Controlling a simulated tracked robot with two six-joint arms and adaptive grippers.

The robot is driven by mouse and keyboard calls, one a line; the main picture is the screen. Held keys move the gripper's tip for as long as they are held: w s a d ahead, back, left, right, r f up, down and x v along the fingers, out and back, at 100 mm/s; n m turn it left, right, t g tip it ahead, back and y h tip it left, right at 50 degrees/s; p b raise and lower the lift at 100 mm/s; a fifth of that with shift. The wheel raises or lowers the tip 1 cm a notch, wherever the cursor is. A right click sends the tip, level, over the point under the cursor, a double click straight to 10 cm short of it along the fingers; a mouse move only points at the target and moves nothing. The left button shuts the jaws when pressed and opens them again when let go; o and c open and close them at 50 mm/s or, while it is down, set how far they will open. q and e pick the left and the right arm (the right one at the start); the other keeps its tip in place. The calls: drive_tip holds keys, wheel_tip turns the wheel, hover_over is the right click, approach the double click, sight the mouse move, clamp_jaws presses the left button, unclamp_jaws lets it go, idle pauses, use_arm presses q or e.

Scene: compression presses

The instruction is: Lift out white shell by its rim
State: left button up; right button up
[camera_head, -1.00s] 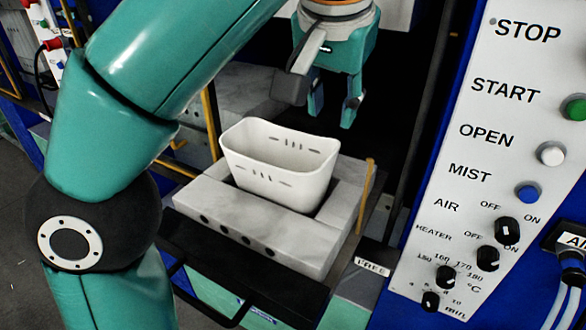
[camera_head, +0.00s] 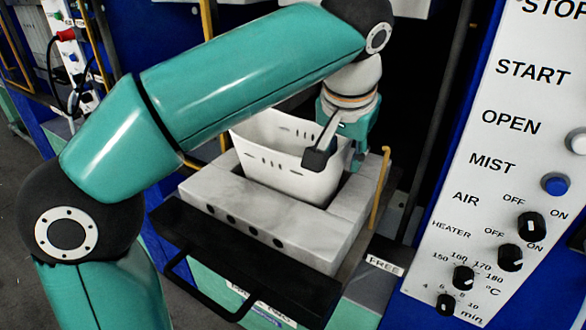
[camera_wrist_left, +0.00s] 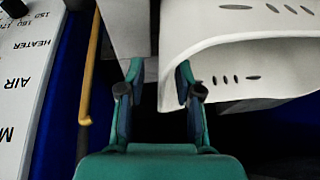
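The white shell (camera_head: 285,155) is an open-topped tub with small slots in its walls. It sits upright in the grey mould block (camera_head: 300,235) of the press. My left gripper (camera_head: 352,158) is at the shell's right end, level with its rim, partly hidden behind its wrist camera. In the left wrist view the left gripper (camera_wrist_left: 157,88) has its fingers apart, and the end of the shell (camera_wrist_left: 240,55) reaches between them. One finger overlaps the shell's wall and the other is outside it. I cannot tell whether either touches. My right gripper is not in view.
A control panel (camera_head: 500,165) with buttons and knobs stands at the right. A yellow rod (camera_head: 380,187) rises just right of the mould, close to the left gripper. A black handle bar (camera_head: 210,300) is in front. Dark open space lies behind the gripper.

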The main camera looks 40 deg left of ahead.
use_arm(q)
drive_tip(key=shift+x, duration=0.95)
clamp_jaws()
drive_tip(key=shift+r, duration=0.1)
